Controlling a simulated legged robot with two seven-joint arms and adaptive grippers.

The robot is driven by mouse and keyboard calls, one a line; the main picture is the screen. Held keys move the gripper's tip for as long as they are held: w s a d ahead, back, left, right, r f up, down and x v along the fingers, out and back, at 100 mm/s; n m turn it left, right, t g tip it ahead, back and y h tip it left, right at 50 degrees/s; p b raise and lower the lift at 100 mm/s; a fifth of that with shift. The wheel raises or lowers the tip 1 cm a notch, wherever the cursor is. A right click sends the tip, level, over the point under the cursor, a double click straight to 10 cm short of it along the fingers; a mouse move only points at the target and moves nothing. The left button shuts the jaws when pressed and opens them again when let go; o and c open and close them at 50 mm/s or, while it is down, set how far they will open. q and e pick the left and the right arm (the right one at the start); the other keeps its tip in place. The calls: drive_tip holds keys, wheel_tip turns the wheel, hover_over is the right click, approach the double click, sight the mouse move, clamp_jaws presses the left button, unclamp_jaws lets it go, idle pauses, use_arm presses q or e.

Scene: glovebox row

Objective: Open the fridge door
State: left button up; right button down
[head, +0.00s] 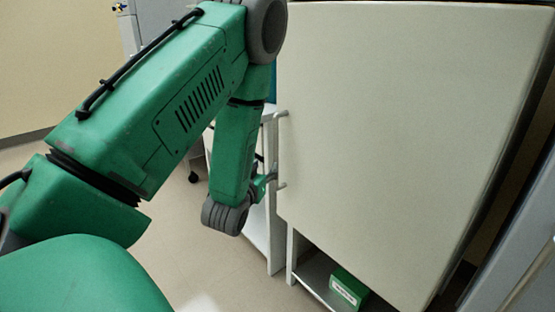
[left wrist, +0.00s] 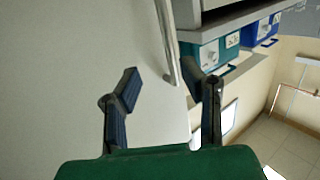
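The fridge has a large cream door (head: 400,130), which looks shut. Its slim metal handle (head: 282,114) is at the door's left edge, partly hidden near my gripper. My left gripper (head: 264,186) is at the handle's lower part. In the left wrist view, the door (left wrist: 70,80) fills the left side and the handle bar (left wrist: 168,45) runs down from the top. Its lower end lies between the two spread fingers of my left gripper (left wrist: 170,82). The fingers are open with gaps to the bar. I cannot tell whether the bar is within their reach. My right gripper is out of view.
The fridge stands on a white stand with a green box (head: 348,288) on its lower shelf. Blue bins (left wrist: 205,55) show beyond the handle in the left wrist view. Open floor (head: 190,245) lies left of the fridge.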

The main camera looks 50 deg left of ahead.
sight(275, 141)
use_arm(q)
drive_tip(key=shift+t+y, duration=0.3)
drive_tip(key=shift+y, duration=0.1)
drive_tip(key=x, duration=0.4)
drive_tip(key=r+b+x, duration=0.1)
drive_tip(key=x, duration=0.3)
drive_tip(key=b+x, duration=0.1)
drive_tip(key=x, duration=0.4)
drive_tip(key=shift+s+a+r, duration=0.2)
drive_tip(key=shift+s+a, duration=0.05)
drive_tip(key=shift+a, duration=0.15)
drive_tip(key=shift+w+a+r, duration=0.1)
drive_tip(key=shift+w+a, duration=0.2)
drive_tip(key=shift+w, duration=0.35)
clamp_jaws()
